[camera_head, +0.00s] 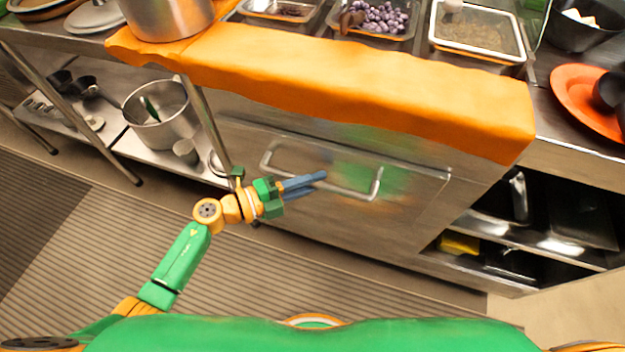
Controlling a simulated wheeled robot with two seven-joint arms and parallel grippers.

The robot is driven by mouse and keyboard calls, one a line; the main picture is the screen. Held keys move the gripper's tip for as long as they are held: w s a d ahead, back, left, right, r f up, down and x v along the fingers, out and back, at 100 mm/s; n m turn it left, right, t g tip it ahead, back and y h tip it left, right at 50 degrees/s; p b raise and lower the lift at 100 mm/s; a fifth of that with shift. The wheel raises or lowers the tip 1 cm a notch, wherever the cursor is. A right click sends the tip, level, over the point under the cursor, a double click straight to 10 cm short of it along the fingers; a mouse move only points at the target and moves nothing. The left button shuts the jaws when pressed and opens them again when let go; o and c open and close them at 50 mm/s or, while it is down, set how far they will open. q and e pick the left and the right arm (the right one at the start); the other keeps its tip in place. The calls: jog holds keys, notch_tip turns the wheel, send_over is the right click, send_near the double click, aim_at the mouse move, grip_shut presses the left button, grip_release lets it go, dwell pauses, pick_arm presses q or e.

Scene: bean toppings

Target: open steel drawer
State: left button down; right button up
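The steel drawer (300,218) is a flat metal front under the counter, and it looks closed. Its long bar handle (345,190) runs across the upper part of the front. My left gripper (305,186) reaches in from the left, and its blue fingers lie in front of or at the handle bar. The two fingers look close together with a thin gap between them. I cannot tell whether they touch or enclose the bar. My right gripper is out of view.
An orange cloth (350,85) hangs over the counter edge above the drawer. Food trays (475,32) and an orange plate (590,100) stand on the counter. A lower shelf at left holds a steel pot (158,125). Open shelves lie at right. The striped floor mat is clear.

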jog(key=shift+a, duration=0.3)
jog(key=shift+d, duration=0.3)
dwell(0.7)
